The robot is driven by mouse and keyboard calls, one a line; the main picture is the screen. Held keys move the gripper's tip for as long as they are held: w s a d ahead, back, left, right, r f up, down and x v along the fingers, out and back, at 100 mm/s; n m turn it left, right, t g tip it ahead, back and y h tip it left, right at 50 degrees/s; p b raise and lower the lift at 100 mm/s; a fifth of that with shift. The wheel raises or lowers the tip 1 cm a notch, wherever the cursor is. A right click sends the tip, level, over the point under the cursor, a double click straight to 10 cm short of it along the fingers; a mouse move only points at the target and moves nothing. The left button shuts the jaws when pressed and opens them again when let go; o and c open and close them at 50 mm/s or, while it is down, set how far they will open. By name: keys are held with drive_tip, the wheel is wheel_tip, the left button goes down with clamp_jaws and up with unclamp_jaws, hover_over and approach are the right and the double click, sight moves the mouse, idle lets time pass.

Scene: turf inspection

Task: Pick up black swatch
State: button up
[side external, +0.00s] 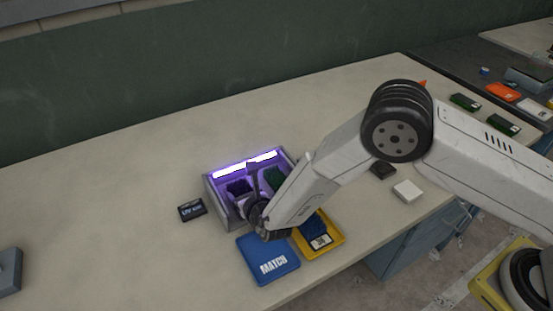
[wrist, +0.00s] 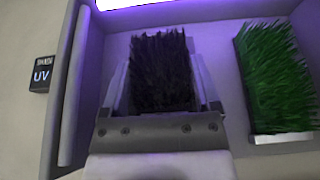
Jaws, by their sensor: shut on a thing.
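The black swatch (wrist: 160,75), a dark tufted turf piece, sits in the left part of the lit grey box, where it also shows in the side view (side external: 239,187). My gripper (wrist: 160,100) reaches down into the box, with one finger on each side of the black swatch, shut on it. In the side view my gripper (side external: 257,190) is partly hidden by my wrist. Whether the swatch is clear of the box floor cannot be told. A green swatch (wrist: 275,75) lies in the box to the right, apart from my gripper.
The grey box (side external: 222,207) has raised walls and a bright violet light bar (side external: 245,164) at the back. A black UV card (side external: 192,210) lies left of it. A blue MATCH tray (side external: 268,259) and a yellow tray (side external: 331,239) stand in front. The table's left side is mostly clear.

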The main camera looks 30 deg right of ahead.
drive_tip(key=shift+r, duration=0.25)
drive_tip(key=shift+r, duration=0.55)
drive_tip(key=s+d+r, duration=0.2)
drive_tip(key=s+r, duration=0.3)
drive_tip(key=s, duration=0.1)
drive_tip(key=s+d+r, duration=0.3)
drive_tip(key=s+r, duration=0.3)
drive_tip(key=shift+s+d+r, duration=0.25)
drive_tip(key=shift+s+d, duration=0.05)
drive_tip(key=shift+s, duration=0.1)
